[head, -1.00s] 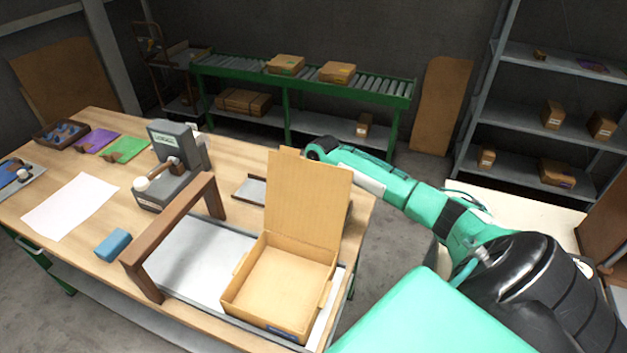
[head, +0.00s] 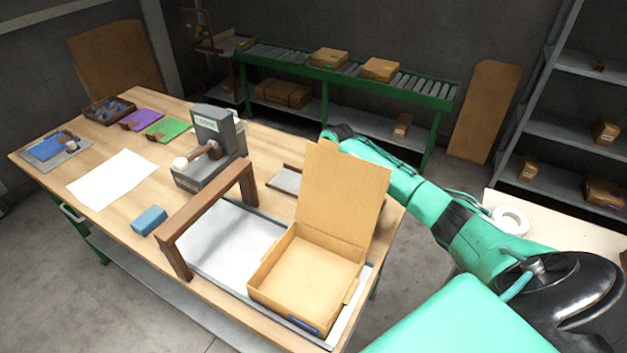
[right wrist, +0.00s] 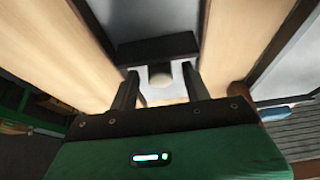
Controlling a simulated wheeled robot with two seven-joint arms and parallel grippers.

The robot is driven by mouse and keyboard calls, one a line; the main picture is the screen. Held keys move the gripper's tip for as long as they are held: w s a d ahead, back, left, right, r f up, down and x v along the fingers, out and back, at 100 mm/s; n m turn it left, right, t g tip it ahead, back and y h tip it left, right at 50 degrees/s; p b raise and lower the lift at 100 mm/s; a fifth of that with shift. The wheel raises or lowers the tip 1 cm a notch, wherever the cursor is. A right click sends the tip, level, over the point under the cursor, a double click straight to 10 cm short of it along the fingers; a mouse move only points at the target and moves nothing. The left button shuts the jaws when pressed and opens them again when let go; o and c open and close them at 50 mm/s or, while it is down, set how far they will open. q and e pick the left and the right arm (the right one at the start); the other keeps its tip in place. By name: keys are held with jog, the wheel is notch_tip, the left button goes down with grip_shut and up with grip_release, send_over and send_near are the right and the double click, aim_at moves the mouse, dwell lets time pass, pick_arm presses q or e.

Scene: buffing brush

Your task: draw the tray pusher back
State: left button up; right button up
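In the right wrist view a dark bar (right wrist: 155,48) with a pale round knob (right wrist: 160,76) lies ahead of my right gripper (right wrist: 160,88); I take it as the tray pusher. The two fingers are apart, one on each side of the knob, with gaps showing beside it. In the head view my right arm reaches in from the right and goes down behind the raised lid of an open cardboard box (head: 310,268), which hides the gripper and pusher. A grey metal tray (head: 225,240) lies under the box. My left gripper is not in view.
A brown wooden arch (head: 205,215) spans the tray left of the box. A grey device with a knobbed handle (head: 213,130), a blue block (head: 149,221) and white paper (head: 112,178) are on the bench. A small grey tray (head: 286,180) sits behind the box.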

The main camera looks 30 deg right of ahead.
pick_arm(q)
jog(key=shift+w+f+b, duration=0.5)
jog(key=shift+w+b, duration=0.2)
jog(key=shift+b, duration=0.05)
pick_arm(e)
jog(key=v, duration=1.3)
jog(key=shift+r, duration=0.4)
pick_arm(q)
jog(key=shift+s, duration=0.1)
pick_arm(e)
jog(key=shift+s+d, duration=0.1)
jog(key=shift+s, duration=0.05)
